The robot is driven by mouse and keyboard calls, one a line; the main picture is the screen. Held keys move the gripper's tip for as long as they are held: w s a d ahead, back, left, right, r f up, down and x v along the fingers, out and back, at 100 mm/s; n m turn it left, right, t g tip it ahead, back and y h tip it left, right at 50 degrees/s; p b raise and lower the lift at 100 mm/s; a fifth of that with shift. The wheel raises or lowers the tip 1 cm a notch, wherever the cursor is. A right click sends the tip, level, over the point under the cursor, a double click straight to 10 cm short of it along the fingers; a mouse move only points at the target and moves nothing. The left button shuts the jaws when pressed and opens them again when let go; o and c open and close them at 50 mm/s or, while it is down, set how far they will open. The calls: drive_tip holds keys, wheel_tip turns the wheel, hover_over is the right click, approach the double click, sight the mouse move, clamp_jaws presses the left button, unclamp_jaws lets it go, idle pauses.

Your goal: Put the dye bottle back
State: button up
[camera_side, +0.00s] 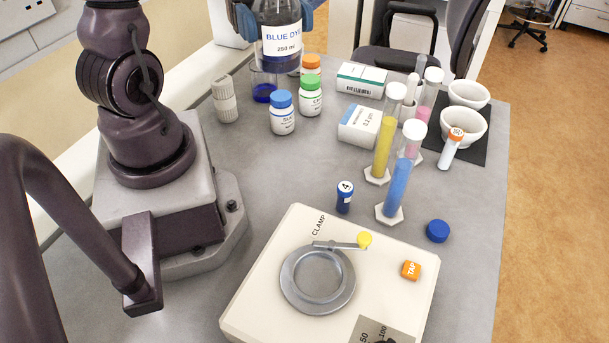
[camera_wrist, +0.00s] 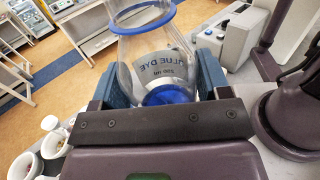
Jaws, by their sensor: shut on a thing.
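The dye bottle (camera_side: 281,42) is clear glass with a white "BLUE DYE 250 ml" label. It is at the top of the side view, its upper part cut off by the frame. My gripper (camera_side: 277,16) is shut on its sides with blue finger pads. The wrist view shows the bottle (camera_wrist: 140,47) between the pads of my gripper (camera_wrist: 160,80), with a blue ring around its neck and blue at its lower end. The side view does not clearly show whether its base touches the table. A loose blue cap (camera_side: 437,231) lies on the table at right.
A small glass with blue liquid (camera_side: 264,92) stands below the bottle, beside white bottles with blue (camera_side: 282,118), green (camera_side: 310,99) and orange caps. Cartons (camera_side: 361,80), filled cylinders (camera_side: 396,190) and mortars (camera_side: 462,127) stand to the right. A clamp machine (camera_side: 250,290) fills the front.

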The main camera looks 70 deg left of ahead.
drive_tip(key=w+a+r+n+t+y, duration=0.1)
drive_tip(key=w+r+n+t, duration=0.3)
drive_tip(key=t, duration=0.2)
drive_tip(key=f, duration=3.1)
drive_tip(key=shift+w+a+f, duration=0.15)
drive_tip(key=shift+a+f, duration=0.05)
drive_tip(key=shift+f, duration=0.15)
drive_tip(key=o, duration=1.1)
